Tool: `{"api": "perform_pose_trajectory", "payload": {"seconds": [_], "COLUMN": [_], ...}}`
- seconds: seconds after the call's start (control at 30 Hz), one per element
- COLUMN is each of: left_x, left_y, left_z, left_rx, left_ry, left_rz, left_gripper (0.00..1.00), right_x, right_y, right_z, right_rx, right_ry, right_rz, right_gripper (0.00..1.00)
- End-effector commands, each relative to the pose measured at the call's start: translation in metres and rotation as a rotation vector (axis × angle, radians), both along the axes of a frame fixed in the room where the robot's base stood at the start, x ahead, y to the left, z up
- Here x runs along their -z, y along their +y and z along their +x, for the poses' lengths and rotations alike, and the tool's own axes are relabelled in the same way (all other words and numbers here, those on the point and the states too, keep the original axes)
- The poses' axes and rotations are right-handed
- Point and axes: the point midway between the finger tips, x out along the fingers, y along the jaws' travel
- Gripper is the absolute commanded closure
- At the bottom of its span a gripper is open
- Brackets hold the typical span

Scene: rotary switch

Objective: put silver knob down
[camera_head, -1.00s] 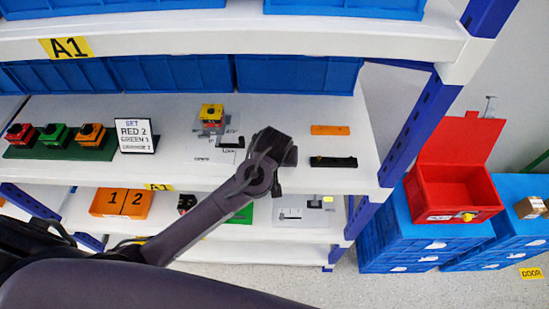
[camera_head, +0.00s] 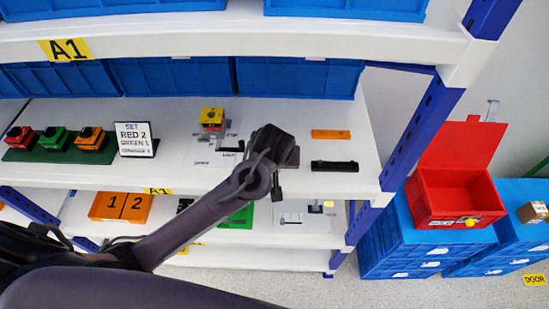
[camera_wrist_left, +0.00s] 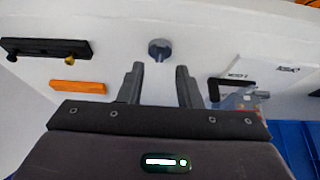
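The silver knob (camera_wrist_left: 160,49) shows in the left wrist view, a grey round head on a short stem against the white shelf surface. It lies just beyond and between the two fingertips, with a gap on each side. My left gripper (camera_wrist_left: 160,70) is open, with nothing between its fingers. My right gripper is not in view.
On the middle shelf (camera_head: 360,150), an orange bar (camera_head: 330,134) and a black bar (camera_head: 334,166) lie right of the gripper. A yellow-topped switch (camera_head: 212,119) stands to its left, a sign (camera_head: 134,139) farther left. An upper shelf (camera_head: 250,35) overhangs.

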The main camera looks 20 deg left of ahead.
Motion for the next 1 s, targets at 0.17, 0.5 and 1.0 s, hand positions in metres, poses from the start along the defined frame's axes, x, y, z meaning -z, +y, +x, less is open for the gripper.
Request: {"api": "perform_pose_trajectory", "payload": {"seconds": [0.17, 0.5, 1.0], "left_x": [-0.035, -0.072, -0.073], "left_y": [-0.005, -0.010, -0.010], "left_z": [-0.015, -0.033, -0.034], "left_rx": [0.001, 0.000, -0.001], "left_ry": [-0.007, -0.001, 0.000], "left_rz": [-0.001, -0.001, 0.000], "left_gripper": [0.69, 0.69, 0.69], "right_x": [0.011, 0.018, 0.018], "right_y": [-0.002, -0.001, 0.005], "right_z": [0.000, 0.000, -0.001], "right_rx": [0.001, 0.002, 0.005], "right_ry": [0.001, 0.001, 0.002], "right_rz": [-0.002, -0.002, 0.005], "right_gripper": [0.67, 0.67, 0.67]}}
